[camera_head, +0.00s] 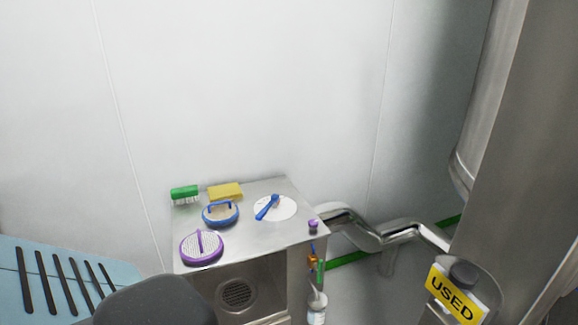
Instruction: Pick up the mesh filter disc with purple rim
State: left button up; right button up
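The mesh filter disc with purple rim (190,247) lies at the front left of a small steel table (250,237). Its face is pale mesh, and a purple bar stands up across its middle. Another disc with a blue rim and blue handle (221,214) lies just behind it, to the right. Neither of my grippers shows in the head view, and nothing is seen touching the purple-rimmed disc.
A green brush (184,193), a yellow sponge (226,191) and a white disc (286,210) with a blue tool (266,207) lie on the table. Steel pipework (370,236) and a yellow USED sign (454,296) are right. A slotted blue surface (88,261) is left.

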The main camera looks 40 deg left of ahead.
aim_at(202, 247)
jog(key=i+l, duration=0.45)
jog(key=i+l+u, duration=0.1)
jog(key=u, duration=2.05)
